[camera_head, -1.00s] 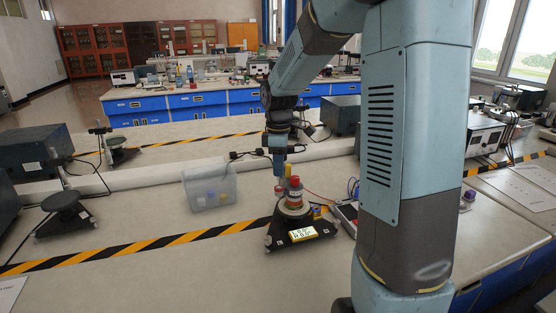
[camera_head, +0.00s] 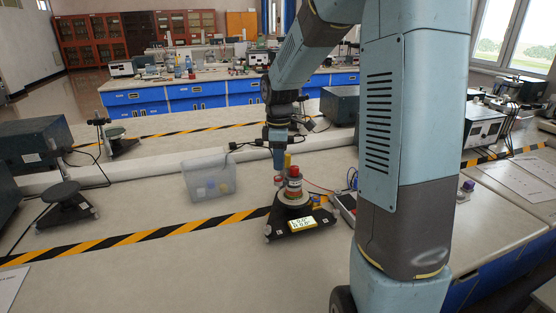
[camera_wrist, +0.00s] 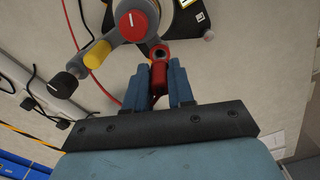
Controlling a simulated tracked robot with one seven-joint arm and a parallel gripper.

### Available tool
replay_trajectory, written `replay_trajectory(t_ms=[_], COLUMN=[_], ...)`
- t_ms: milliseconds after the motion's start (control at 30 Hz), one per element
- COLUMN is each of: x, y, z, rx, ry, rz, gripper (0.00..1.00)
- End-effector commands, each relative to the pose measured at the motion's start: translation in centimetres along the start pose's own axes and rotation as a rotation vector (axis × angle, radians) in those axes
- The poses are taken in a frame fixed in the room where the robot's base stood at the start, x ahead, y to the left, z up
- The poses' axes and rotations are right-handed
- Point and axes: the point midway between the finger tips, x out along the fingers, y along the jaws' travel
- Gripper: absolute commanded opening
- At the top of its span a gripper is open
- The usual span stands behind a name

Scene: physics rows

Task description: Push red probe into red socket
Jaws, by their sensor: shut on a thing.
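In the wrist view my gripper (camera_wrist: 158,82) is shut on the red probe (camera_wrist: 158,77), with a blue finger on either side. Just beyond the probe's tip is the red socket (camera_wrist: 161,52), a red ring with a dark opening. The opening is still visible; I cannot tell whether the tip touches its rim. The socket sits beside a grey body with a red-topped knob (camera_wrist: 133,22). In the head view my gripper (camera_head: 279,160) reaches down at the left of the device (camera_head: 288,222), which has a dark base and a lit display.
A yellow knob (camera_wrist: 97,54) and a black knob (camera_wrist: 62,85) stick out from the device. A clear bin (camera_head: 208,180) stands left of it. A black stand (camera_head: 65,205) is further left. Red and black cables lie near the device. The bench front is clear.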

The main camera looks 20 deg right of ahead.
Motion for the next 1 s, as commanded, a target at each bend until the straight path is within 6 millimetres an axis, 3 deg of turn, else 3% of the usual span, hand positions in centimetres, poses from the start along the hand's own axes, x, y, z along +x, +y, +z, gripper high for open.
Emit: replay_trajectory(t_ms=[1000], x=[0.96], y=[0.05], z=[0.06], rx=[0.001], ry=[0.0], rz=[0.001], gripper=[0.0])
